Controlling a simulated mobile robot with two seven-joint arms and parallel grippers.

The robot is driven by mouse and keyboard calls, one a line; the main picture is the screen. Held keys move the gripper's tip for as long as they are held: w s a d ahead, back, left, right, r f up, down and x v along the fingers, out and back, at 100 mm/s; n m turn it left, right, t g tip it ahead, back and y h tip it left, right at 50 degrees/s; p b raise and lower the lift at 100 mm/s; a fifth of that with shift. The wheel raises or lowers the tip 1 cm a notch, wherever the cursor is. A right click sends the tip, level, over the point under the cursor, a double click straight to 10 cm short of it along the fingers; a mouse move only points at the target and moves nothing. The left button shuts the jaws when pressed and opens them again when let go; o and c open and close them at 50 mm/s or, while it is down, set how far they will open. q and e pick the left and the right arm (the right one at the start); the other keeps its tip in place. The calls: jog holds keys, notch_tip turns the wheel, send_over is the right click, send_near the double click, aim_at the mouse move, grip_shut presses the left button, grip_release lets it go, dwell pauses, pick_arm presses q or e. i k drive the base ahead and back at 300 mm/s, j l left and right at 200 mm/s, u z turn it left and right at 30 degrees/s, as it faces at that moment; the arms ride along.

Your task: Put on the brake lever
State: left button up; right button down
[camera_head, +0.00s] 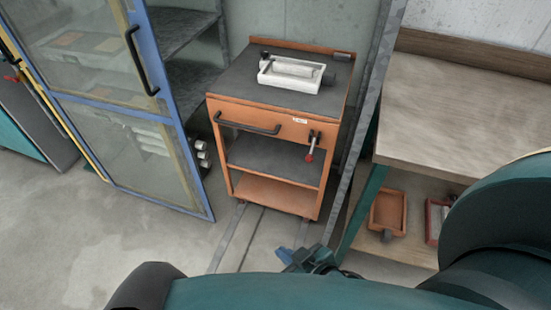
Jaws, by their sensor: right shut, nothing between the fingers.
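The orange cart (265,113) stands against the back wall, with a dark top and open shelves below. A short lever with a red tip (310,150), which looks like the brake lever, hangs down at the right of its front panel. My right gripper (302,258) is low in the middle of the picture, small and partly hidden by my own arm. It is shut and empty, in front of the cart and apart from the lever. My left gripper is not in view.
A white tray (291,84) with a roller lies on the cart top. A blue-framed glass door (150,150) stands open at the left. A wooden workbench (450,115) is at the right, with orange bins (388,212) below. Floor at the lower left is clear.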

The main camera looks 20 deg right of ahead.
aim_at(309, 157)
jog(key=k+j, duration=0.1)
jog(key=k, duration=0.3)
jog(key=k+j+z, duration=0.1)
jog(key=k, duration=0.3)
jog(key=z, duration=1.75)
